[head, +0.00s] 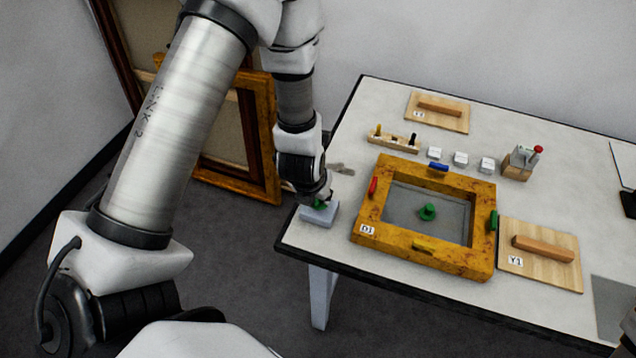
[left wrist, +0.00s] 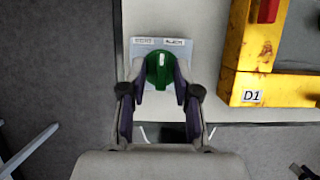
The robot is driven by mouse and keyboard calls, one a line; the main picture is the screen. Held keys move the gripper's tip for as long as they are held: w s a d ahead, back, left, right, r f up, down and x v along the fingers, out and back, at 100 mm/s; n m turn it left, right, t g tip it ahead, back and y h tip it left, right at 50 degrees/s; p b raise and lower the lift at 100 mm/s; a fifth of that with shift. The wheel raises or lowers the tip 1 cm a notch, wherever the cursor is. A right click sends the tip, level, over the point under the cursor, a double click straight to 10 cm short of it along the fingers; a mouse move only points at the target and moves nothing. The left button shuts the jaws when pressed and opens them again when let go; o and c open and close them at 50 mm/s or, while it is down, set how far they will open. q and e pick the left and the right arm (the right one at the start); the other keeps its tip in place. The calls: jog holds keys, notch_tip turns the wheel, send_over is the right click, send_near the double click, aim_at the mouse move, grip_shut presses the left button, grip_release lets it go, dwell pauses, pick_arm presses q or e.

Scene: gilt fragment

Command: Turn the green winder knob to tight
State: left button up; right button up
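The green winder knob (left wrist: 160,76) sits on a small pale grey block (left wrist: 130,66) at the table's left front corner. Two small labels lie on the block's far edge, too small to read surely. A white mark on the knob points toward the far edge, between the labels. In the head view, the knob (head: 320,204) is partly covered by my left gripper (head: 323,194), which points down onto it; the block (head: 318,217) shows below. In the left wrist view, my left gripper's fingers (left wrist: 161,80) press against both sides of the knob.
Right of the block lies a yellow frame (head: 375,235) labelled D1, with coloured clips and another green piece (head: 427,211) inside. Gilt frames (head: 262,140) lean on the wall behind my left arm.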

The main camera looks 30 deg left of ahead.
pick_arm(q)
grip_shut()
